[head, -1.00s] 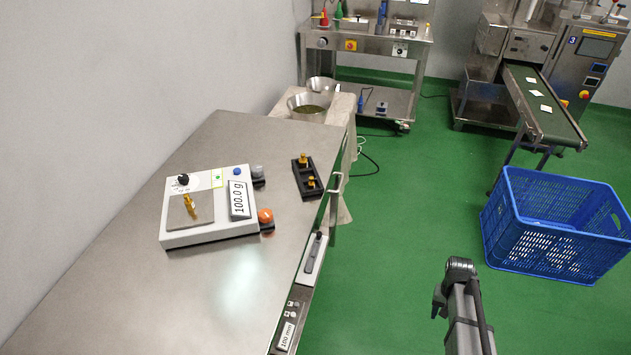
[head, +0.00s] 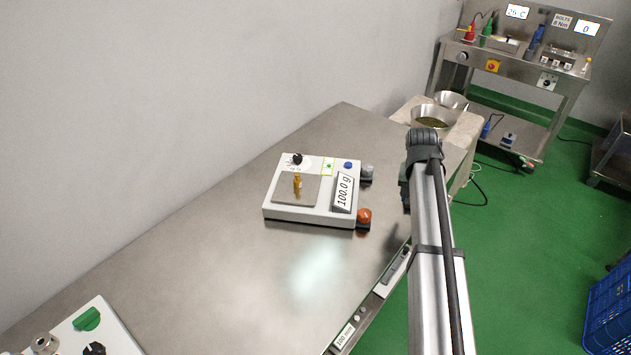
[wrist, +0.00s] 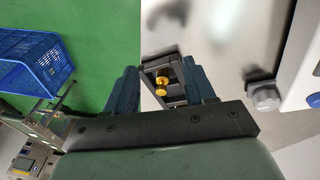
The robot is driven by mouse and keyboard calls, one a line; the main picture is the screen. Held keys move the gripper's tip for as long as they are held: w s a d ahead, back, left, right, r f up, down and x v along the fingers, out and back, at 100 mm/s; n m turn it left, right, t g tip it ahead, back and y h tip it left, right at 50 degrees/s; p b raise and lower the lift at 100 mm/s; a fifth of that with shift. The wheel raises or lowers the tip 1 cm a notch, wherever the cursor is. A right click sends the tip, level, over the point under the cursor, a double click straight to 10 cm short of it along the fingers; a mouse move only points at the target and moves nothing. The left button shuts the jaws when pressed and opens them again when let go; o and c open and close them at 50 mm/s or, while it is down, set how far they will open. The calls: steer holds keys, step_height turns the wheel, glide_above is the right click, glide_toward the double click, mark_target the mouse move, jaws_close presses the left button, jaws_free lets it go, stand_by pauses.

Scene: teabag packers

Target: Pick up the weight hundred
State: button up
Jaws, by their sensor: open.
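A brass weight (head: 297,183) stands on the pan of the white scale (head: 310,214), whose display reads 100.0 g. The black weight holder (head: 404,188) is to the right of the scale, mostly hidden behind my arm. In the wrist view the holder (wrist: 150,68) shows between my fingers, with brass weights (wrist: 161,88) in it; their markings cannot be read. My gripper (wrist: 160,88) is open and empty, with its two dark blue fingers on either side of the holder in the picture. In the head view my fingers are hidden.
An orange button (head: 363,215) and a grey knob (head: 367,172) sit at the scale's right side. Steel bowls (head: 432,117) stand beyond the table's far end. A white device (head: 75,335) is at the lower left. The steel table (head: 230,250) is clear between it and the scale.

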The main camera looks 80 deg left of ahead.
steer(key=s+a+r+n+g, duration=0.1)
steer(key=s+a+r, duration=0.25)
steer(key=s, duration=0.65)
steer(key=s+a+r+n, duration=0.1)
steer(key=s+a+r, duration=0.3)
steer(key=s, duration=0.5)
glide_toward(297, 174)
steer(key=shift+n+g+y, duration=0.3)
steer(key=shift+y, duration=0.1)
steer(key=f, duration=0.7)
steer(key=w+a+f, duration=0.1)
steer(key=f, duration=0.3)
steer(key=shift+f, duration=0.1)
steer(key=shift+c, duration=0.3)
jaws_close()
